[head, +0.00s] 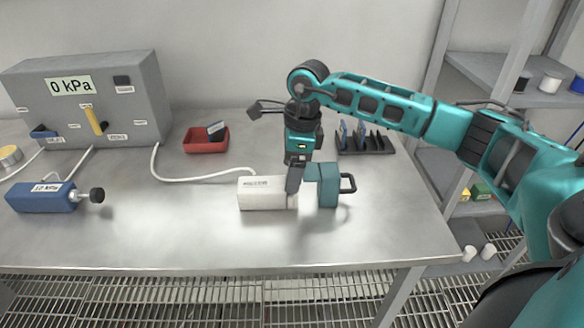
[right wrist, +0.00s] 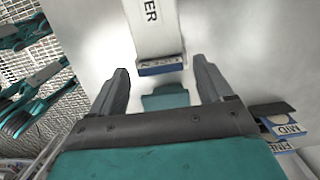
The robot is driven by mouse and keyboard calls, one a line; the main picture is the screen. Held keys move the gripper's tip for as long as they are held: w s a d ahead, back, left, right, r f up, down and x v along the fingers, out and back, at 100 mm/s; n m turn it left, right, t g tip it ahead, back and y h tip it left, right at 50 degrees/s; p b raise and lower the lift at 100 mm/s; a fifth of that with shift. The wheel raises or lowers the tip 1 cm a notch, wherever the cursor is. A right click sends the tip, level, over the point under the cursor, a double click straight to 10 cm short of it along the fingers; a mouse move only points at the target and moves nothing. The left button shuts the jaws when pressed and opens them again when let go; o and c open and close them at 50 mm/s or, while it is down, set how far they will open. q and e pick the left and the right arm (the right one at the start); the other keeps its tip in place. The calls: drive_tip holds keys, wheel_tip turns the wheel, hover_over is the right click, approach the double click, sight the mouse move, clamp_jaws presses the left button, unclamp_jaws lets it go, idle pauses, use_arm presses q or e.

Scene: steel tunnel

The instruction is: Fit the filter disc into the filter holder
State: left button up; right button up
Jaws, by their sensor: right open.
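The white filter holder (head: 262,193) lies on the steel table. Its teal end piece with a black handle (head: 328,186) stands just to its right. My right gripper (head: 293,185) is low over the gap between the two. In the right wrist view, a dark, blue-edged filter disc (right wrist: 162,66) with a label I cannot read is at the end of the holder (right wrist: 155,25). My right gripper's open fingers (right wrist: 160,72) are on either side of it, visibly apart from it. How deep the disc sits is unclear. My left gripper is not in view.
A red tray (head: 205,146) holds a dark labelled piece. A black rack (head: 365,148) holds blue-and-white discs, with MID and FINE labels (right wrist: 285,128) in the right wrist view. A grey gauge box (head: 120,90) and blue pump (head: 42,200) stand left. The table's front is clear.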

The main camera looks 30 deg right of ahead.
wheel_tip(320, 180, up, 12)
drive_tip(key=d, duration=0.1)
drive_tip(key=shift+s+d+f, duration=0.2)
drive_tip(key=shift+s+d, duration=0.05)
drive_tip(key=shift+s, duration=0.2)
